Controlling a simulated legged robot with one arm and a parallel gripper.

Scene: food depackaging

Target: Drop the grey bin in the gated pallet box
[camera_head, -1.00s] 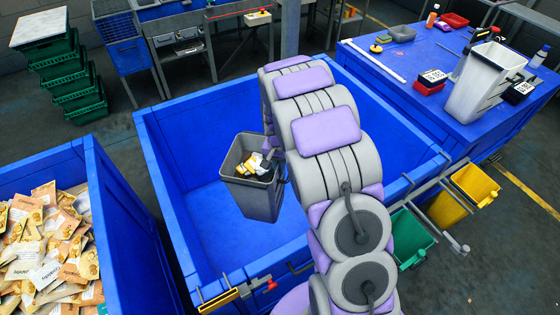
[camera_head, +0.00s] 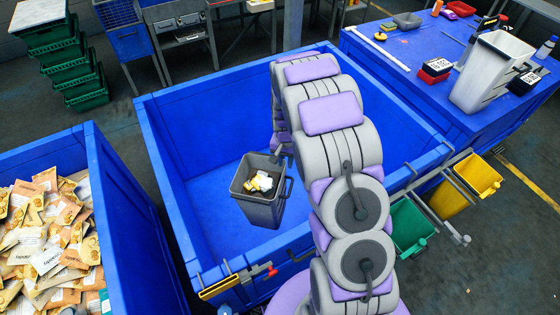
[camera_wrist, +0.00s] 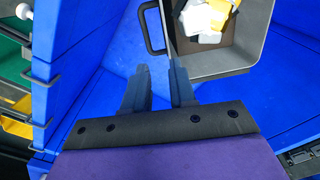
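The grey bin (camera_head: 262,208), with white and yellow pieces inside, is upright and slightly tilted within the walls of the blue gated pallet box (camera_head: 210,115). I cannot tell whether it touches the box floor. In the wrist view the bin (camera_wrist: 255,62) is at the top right, its dark handle (camera_wrist: 143,30) on its left side. My gripper (camera_wrist: 158,72) shows two fingers apart with a gap between them. The handle lies beyond the fingertips, and nothing shows between them. In the head view my arm reaches over the box's front wall and my gripper is mostly hidden.
A blue crate of snack packets (camera_head: 45,235) stands at the left. Green (camera_head: 410,228) and yellow (camera_head: 465,185) bins hang by the box's right side. The box floor around the bin is clear.

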